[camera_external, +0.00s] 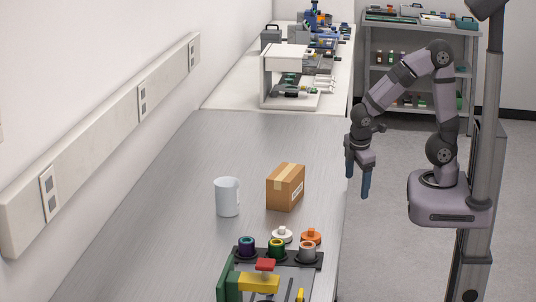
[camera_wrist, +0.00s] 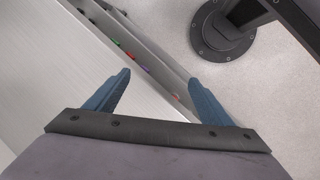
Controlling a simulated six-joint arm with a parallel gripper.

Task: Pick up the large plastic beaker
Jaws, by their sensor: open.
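The large plastic beaker (camera_external: 228,198) is a whitish, cup-like cylinder standing upright on the grey bench, left of a cardboard box. My gripper (camera_external: 358,184) hangs pointing down beyond the bench's right edge, to the right of the beaker and apart from it. Its two blue fingers are spread, with nothing between them. In the wrist view my gripper (camera_wrist: 158,90) is also open and empty, over the bench edge. The beaker does not show in the wrist view.
A cardboard box (camera_external: 286,187) stands close right of the beaker. In front are a white part (camera_external: 282,234), an orange part (camera_external: 311,235) and a fixture with coloured rings (camera_external: 277,248). The grey bench (camera_external: 170,190) is clear left of the beaker. Equipment fills the far bench.

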